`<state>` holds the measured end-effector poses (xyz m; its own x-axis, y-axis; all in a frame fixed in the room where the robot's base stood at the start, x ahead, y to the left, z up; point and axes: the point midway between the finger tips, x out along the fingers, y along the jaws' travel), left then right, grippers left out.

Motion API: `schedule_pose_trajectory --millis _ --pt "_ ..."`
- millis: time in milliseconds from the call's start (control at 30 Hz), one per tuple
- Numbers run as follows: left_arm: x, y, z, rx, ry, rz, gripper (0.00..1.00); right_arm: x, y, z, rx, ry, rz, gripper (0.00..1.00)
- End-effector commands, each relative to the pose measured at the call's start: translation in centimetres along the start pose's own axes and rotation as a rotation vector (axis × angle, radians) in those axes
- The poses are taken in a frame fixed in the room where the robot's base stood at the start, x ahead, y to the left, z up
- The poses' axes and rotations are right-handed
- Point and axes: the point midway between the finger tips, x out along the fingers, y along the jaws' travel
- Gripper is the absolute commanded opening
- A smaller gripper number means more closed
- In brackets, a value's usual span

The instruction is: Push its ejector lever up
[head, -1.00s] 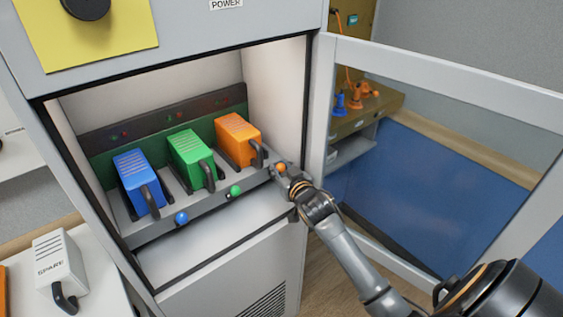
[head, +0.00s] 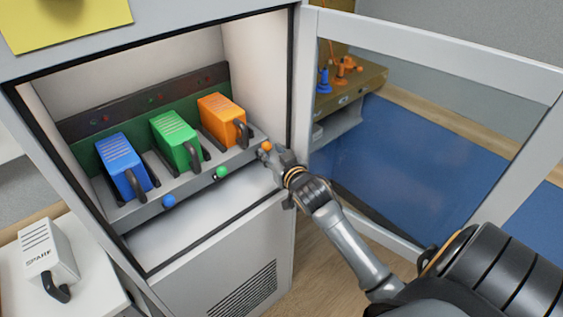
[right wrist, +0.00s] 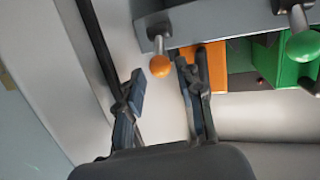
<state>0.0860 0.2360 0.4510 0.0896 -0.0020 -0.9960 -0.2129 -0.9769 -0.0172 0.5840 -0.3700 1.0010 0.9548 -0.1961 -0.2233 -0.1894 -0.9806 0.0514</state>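Three ejector levers with round knobs stick out of the shelf's front edge: a blue knob (head: 168,201), a green knob (head: 222,172) and an orange knob (head: 266,146). Behind them sit a blue module (head: 122,162), a green module (head: 175,138) and an orange module (head: 220,118), each with a dark handle. My right gripper (head: 274,158) is at the orange knob. In the right wrist view its fingers (right wrist: 160,84) are open, with the orange knob (right wrist: 160,67) near the gap between the tips. Contact cannot be told. My left gripper is out of view.
The cabinet's glazed door (head: 430,55) stands open to the right, close to my right arm. The cabinet's side wall (head: 262,75) is just behind the gripper. A white spare module (head: 48,250) sits on a table at lower left.

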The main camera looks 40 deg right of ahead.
Motion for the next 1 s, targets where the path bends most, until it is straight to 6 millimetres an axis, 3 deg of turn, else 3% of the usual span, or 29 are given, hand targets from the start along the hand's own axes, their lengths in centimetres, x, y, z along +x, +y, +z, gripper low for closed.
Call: schedule_pose_trajectory --millis 200,400,1000 --pt "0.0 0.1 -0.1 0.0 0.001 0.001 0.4 -4.7 0.0 0.1 0.001 -0.002 0.0 0.37" --pt "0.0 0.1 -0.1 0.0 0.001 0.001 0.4 -7.2 0.0 0.0 0.0 0.0 0.0 0.37" --pt "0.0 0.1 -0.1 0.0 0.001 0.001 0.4 -7.7 0.0 0.0 0.0 0.0 0.0 0.37"
